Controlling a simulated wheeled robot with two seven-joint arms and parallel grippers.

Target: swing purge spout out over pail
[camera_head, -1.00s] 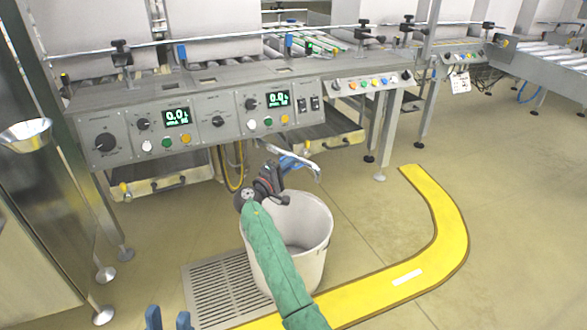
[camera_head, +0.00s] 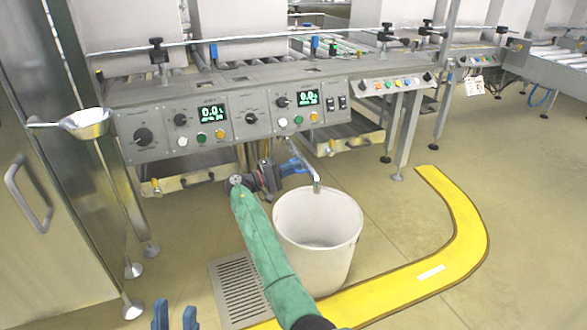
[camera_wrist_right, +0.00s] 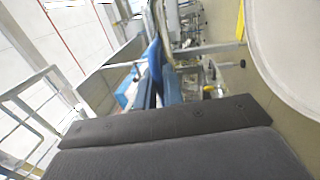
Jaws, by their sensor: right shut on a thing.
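The purge spout (camera_head: 303,158) is a thin metal pipe coming from under the control panel, its end turned down. The end shows at the back rim of the white pail (camera_head: 338,255); whether it is inside the rim I cannot tell. My right gripper (camera_head: 296,167) is shut on the spout, left of and behind the pail. The grip itself is partly hidden by the wrist. In the right wrist view its blue fingers (camera_wrist_right: 158,75) are close together, with the pail (camera_wrist_right: 290,55) at the right. My left gripper (camera_head: 175,316) is open and empty at the bottom edge.
A floor drain grate (camera_head: 238,288) lies left of the pail, and a curved yellow floor strip (camera_head: 455,215) runs in front and right. The control panel (camera_head: 225,122) stands behind. Floor at the right is clear.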

